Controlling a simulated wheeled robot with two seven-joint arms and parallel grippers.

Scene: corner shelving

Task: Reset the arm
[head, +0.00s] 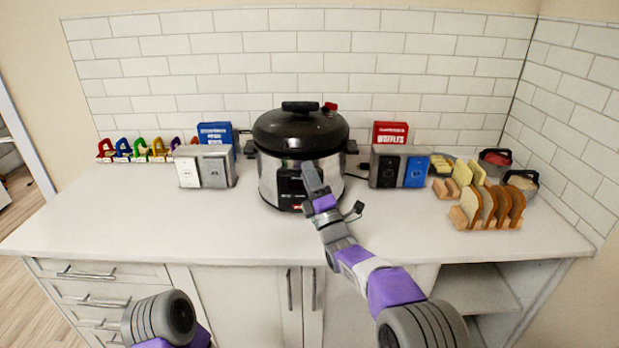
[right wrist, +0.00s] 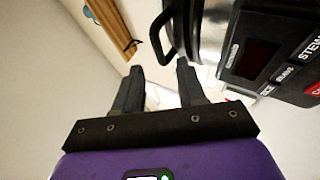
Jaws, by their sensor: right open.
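My right arm reaches from the lower right over the counter. Its gripper (head: 308,168) is in front of the pressure cooker's control panel, open with nothing between the fingers. In the right wrist view the two dark fingers (right wrist: 158,68) stand apart. The cooker (head: 329,176) is silver with a black lid, and its panel with a dark display (right wrist: 257,57) and buttons is to the right of the fingers there. I cannot tell whether the gripper touches the cooker. My left arm shows only as a rounded grey and purple part at the bottom left; its gripper is out of view.
The white counter (head: 130,220) is clear in front. Bread slices in a wooden rack (head: 485,208) stand right; colourful small items (head: 140,150) stand left.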

